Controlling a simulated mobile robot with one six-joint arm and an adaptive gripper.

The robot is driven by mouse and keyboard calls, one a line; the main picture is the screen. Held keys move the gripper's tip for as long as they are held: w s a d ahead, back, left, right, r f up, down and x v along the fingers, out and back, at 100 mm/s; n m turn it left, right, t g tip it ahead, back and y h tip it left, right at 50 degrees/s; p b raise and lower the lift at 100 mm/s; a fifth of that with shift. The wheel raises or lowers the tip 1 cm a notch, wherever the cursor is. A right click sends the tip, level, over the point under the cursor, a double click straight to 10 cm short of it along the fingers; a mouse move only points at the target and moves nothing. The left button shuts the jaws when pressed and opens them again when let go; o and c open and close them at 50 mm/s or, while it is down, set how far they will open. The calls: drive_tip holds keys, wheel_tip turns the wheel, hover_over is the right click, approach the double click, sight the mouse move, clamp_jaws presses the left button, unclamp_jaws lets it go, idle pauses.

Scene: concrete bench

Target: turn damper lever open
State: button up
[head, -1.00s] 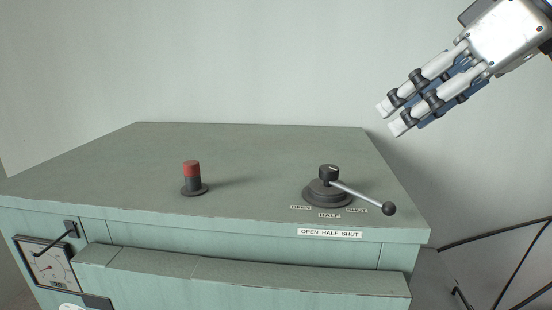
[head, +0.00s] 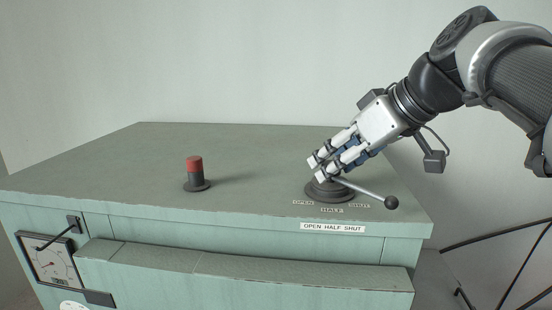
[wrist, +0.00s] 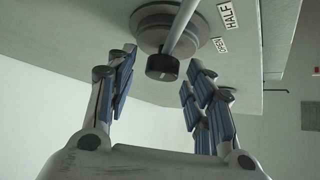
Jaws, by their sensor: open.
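The damper lever (head: 364,193) is a grey rod with a dark ball knob, on a round dark base (head: 328,192) on top of the green cabinet. The rod points right and toward the front, its knob close to the SHUT label (head: 358,205). The OPEN label (head: 303,202) is at the left and HALF (head: 332,210) in the middle. My gripper (head: 317,171) is open, its fingertips above the lever's hub and hiding it in the head view. In the wrist view the dark hub cap (wrist: 162,67) and rod (wrist: 182,27) show ahead of the spread fingers (wrist: 160,85), with no clear contact.
A red-topped button (head: 195,172) stands left on the cabinet top (head: 110,165). A gauge (head: 50,262) with a small handle is on the front face. Black thin bars (head: 495,237) stand at the right. The cabinet top between button and lever is clear.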

drive_tip(key=shift+a, duration=0.1)
drive_tip(key=shift+c, duration=0.2)
clamp_jaws()
idle(0.5)
